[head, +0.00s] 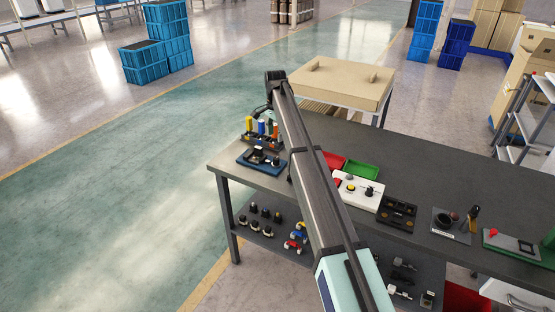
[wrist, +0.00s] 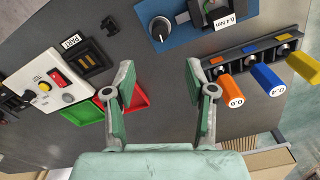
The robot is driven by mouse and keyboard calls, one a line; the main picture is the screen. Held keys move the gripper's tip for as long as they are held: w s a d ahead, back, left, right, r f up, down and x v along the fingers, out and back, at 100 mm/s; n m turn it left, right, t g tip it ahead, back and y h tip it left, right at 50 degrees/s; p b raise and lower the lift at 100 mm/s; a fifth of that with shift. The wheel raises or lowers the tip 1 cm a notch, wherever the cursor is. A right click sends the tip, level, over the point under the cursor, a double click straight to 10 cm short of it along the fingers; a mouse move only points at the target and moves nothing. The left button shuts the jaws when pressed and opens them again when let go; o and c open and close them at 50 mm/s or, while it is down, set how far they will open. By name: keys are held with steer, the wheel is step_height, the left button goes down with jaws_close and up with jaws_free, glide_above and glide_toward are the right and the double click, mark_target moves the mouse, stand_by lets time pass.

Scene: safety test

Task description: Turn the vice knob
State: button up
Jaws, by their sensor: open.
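The vice (wrist: 218,12) is a dark block on a blue base (wrist: 178,38) at the top of the wrist view, with a label beside it. A round dark knob (wrist: 160,29) with a pale pointer line stands at the base's left part. The vice on its blue base also shows at the left end of the bench in the head view (head: 262,160). My gripper (wrist: 160,75) is open and empty, its two green-padded fingers wide apart. In the wrist view the knob appears beyond the fingertips, between their lines and apart from them. In the head view my arm largely hides the gripper.
A rack (wrist: 258,50) with orange, blue and yellow screwdriver handles stands right of the vice in the wrist view. Red and green trays (wrist: 112,100) and a white button panel (wrist: 58,88) lie left. Bare dark bench top (head: 430,175) is clear at the back.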

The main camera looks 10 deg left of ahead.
mark_target(276, 158)
step_height(276, 158, down, 14)
steer(key=p, duration=0.3)
steer(key=shift+r, duration=0.25)
steer(key=shift+c, duration=0.3)
jaws_close()
